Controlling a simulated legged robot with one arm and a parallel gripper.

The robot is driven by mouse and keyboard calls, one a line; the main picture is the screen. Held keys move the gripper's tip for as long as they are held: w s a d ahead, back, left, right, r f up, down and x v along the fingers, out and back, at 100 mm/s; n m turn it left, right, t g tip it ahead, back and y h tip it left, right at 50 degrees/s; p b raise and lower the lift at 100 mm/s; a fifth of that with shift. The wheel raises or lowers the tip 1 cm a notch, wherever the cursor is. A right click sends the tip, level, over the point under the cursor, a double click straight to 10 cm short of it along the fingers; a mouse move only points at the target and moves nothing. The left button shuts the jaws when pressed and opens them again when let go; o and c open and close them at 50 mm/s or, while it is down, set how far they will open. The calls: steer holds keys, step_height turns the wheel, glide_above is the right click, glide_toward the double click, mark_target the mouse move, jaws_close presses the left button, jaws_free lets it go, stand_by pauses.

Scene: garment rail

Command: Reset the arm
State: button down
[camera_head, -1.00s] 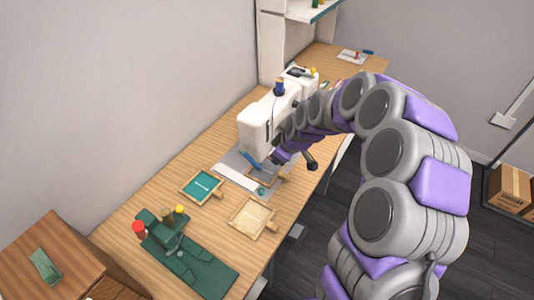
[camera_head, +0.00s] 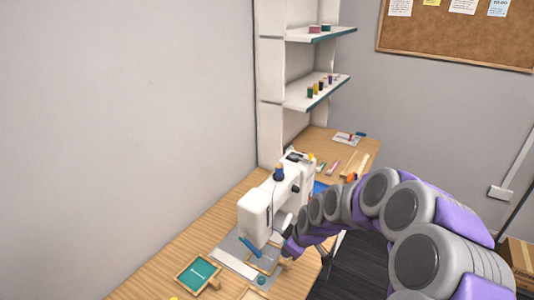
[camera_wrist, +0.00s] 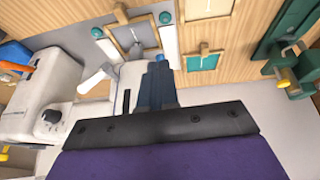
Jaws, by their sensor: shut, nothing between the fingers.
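My grey and purple arm reaches from the lower right across the right side of the table in the head view. Its end is beside the white sewing machine (camera_head: 257,213), but the fingertips cannot be made out clearly there. In the wrist view, my gripper (camera_wrist: 157,82) has its dark blue-grey fingers together with nothing between them. The sewing machine also shows at the left of the wrist view (camera_wrist: 40,110). A small wooden frame (camera_wrist: 128,18) lies beyond the fingertips on a light plate. I cannot tell the gap between fingertips and table.
The wooden table (camera_head: 160,268) runs along the wall. A tray with a teal inside (camera_head: 180,280) sits at its near end. Shelves (camera_head: 310,95) with small spools stand behind the machine. A corkboard (camera_head: 455,40) hangs on the back wall. Dark floor lies right of the table.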

steer(key=s+d+r+m+g+h, duration=0.1)
steer(key=s+r+m, duration=0.2)
steer(key=s, duration=0.9)
steer(key=s+d+r+m+g+h, duration=0.1)
steer(key=s+r+m, duration=0.3)
steer(key=s, duration=0.8)
steer(key=s+d+r+m+g+h, duration=0.1)
steer(key=s+r, duration=0.4)
steer(key=s, duration=0.8)
steer(key=d+m+g, duration=0.1)
steer(key=m+g, duration=0.1)
steer(key=shift+r+m, duration=0.3)
steer(key=shift+r, duration=0.05)
